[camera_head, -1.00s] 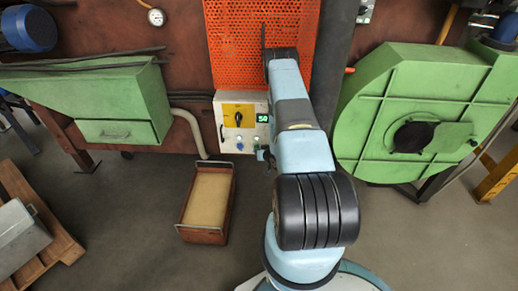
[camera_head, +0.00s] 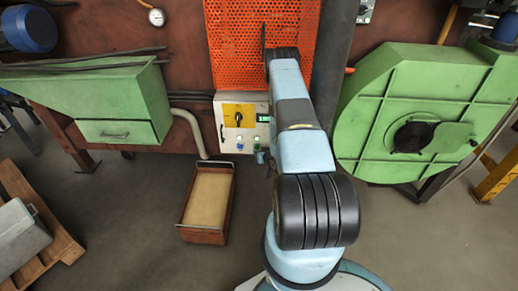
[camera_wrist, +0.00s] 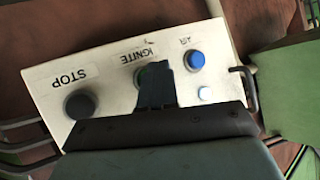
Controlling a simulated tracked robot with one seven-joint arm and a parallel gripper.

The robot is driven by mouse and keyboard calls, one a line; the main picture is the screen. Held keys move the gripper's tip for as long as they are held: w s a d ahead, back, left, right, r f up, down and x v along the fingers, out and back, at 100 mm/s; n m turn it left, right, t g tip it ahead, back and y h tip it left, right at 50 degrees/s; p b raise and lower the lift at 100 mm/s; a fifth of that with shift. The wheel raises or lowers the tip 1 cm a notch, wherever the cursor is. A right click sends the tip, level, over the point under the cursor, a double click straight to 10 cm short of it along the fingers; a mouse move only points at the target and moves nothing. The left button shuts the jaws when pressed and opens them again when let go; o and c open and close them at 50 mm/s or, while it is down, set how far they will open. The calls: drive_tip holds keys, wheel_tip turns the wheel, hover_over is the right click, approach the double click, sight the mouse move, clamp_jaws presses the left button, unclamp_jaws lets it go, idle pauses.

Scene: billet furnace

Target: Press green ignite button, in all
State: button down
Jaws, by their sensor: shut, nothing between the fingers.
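The pale control box (camera_head: 229,140) is on the wall behind my arm. In the wrist view its face (camera_wrist: 113,88) appears upside down, with STOP, IGNITE and a third label. My gripper (camera_wrist: 156,70) is shut and empty, its dark fingertips over the button under IGNITE. A green edge of the ignite button (camera_wrist: 138,76) shows beside the fingers; the rest is hidden. I cannot tell whether the fingers touch it or how far it is pressed. In the head view my gripper (camera_head: 260,156) is low at the box's right side, partly behind my arm.
A grey-black STOP button (camera_wrist: 80,104) and a blue button (camera_wrist: 196,59) flank the fingers. The box has a black rotary switch (camera_head: 238,119) and a small display (camera_head: 263,118). A sand-coloured tray (camera_head: 207,233) stands below. A green round housing (camera_head: 370,128) is on the right.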

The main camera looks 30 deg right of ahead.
drive_tip(key=s+a, duration=0.2)
drive_tip(key=s, duration=0.2)
drive_tip(key=shift+s+a, duration=0.1)
drive_tip(key=shift+a, duration=0.3)
idle(0.5)
